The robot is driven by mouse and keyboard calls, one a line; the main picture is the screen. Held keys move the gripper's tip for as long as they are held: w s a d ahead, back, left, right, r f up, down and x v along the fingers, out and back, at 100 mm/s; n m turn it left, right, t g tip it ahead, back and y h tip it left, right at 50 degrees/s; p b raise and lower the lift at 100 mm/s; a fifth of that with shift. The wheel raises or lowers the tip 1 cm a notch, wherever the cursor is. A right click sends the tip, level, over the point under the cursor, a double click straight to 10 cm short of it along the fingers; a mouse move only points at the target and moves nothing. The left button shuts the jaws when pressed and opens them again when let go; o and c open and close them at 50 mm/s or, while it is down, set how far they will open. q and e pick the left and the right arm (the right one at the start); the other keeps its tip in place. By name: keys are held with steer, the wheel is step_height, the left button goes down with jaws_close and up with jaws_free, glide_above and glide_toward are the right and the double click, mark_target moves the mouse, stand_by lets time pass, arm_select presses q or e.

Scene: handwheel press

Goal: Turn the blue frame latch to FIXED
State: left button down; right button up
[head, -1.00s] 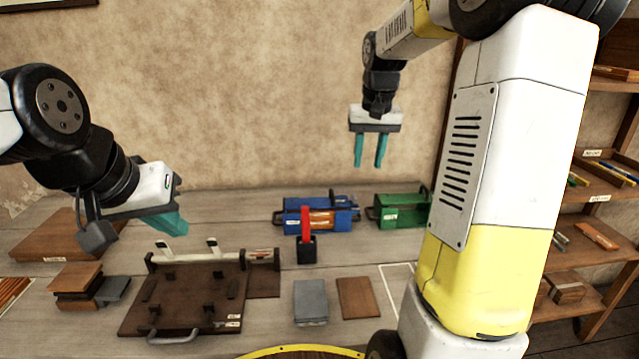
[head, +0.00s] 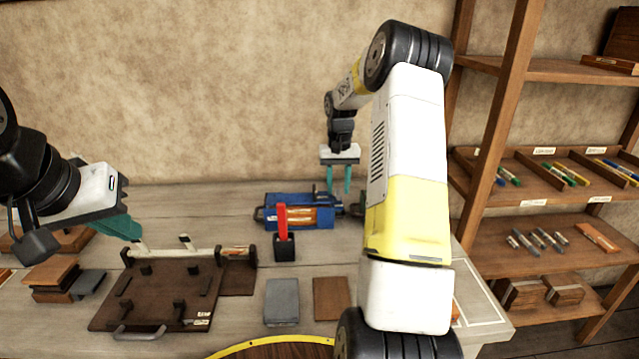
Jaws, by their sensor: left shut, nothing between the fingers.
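The blue frame (head: 310,216) stands at the back of the table, with a dark handle at its left end and an orange-brown panel in its front. Its latch and any FIXED marking are too small to make out. My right gripper (head: 339,186) points down, fingers apart and empty, with its tips at the upper right end of the blue frame in the picture; I cannot tell whether they touch. My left gripper (head: 128,229) is shut and empty, above the back left of the dark brown board, well away from the blue frame.
A red upright piece (head: 282,219) in a black block stands before the blue frame. The brown board (head: 150,295), a grey block (head: 282,301) and a brown block (head: 331,299) lie nearer. My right arm hides most of the green frame. Shelves (head: 550,180) stand right.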

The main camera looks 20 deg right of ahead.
steer(key=shift+f, duration=0.5)
jaws_close()
